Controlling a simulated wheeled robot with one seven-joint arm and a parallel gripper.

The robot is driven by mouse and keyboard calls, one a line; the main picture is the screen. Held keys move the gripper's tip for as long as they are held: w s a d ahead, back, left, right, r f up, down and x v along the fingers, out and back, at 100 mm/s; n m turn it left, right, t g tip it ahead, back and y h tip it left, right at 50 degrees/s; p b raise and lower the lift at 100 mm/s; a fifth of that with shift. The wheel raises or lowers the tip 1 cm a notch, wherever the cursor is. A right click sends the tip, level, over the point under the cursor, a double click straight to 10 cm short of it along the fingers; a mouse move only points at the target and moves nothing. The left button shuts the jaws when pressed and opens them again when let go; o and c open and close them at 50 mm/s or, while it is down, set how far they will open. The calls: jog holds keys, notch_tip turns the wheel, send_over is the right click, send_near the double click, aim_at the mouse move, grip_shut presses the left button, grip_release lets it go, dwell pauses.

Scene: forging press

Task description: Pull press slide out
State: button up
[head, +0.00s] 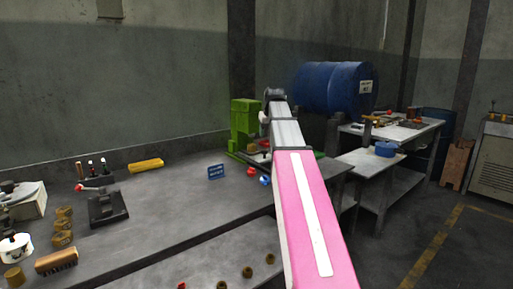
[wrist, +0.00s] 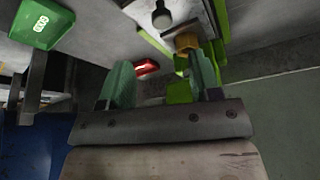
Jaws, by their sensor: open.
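The green press (head: 243,122) stands at the far right end of the bench, partly covered by my arm. In the wrist view, green press parts (wrist: 222,20) show beyond and right of my gripper. A pale plate with a dark round knob (wrist: 162,17) lies ahead, and a brass-coloured block (wrist: 187,42) sits near my right finger. I cannot tell for sure which part is the slide. My gripper (wrist: 163,78) is open, its two green-padded fingers apart, with nothing clearly held. A red piece (wrist: 146,67) shows between the fingers, nearer the left one. My arm hides the gripper's contact area in the head view.
A blue sign (head: 216,171) and a red knob-like piece (head: 251,171) stand near the press. A black lever device (head: 106,206) and brass pieces (head: 63,222) lie left. A blue drum (head: 335,87) is behind right. A green labelled box (wrist: 41,23) shows upper left. The mid-bench is clear.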

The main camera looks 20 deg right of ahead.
aim_at(265, 150)
jog(key=x, duration=1.1)
jog(key=shift+w+a+r, duration=0.1)
jog(key=shift+w, duration=0.2)
grip_shut()
jog(key=s+d, duration=0.1)
jog(key=s, duration=0.3)
jog(key=s+d, duration=0.2)
jog(key=s, duration=0.2)
jog(key=s+d, duration=0.1)
jog(key=s, duration=0.2)
jog(key=shift+s+d, duration=0.4)
grip_release()
jog(key=shift+r, duration=0.1)
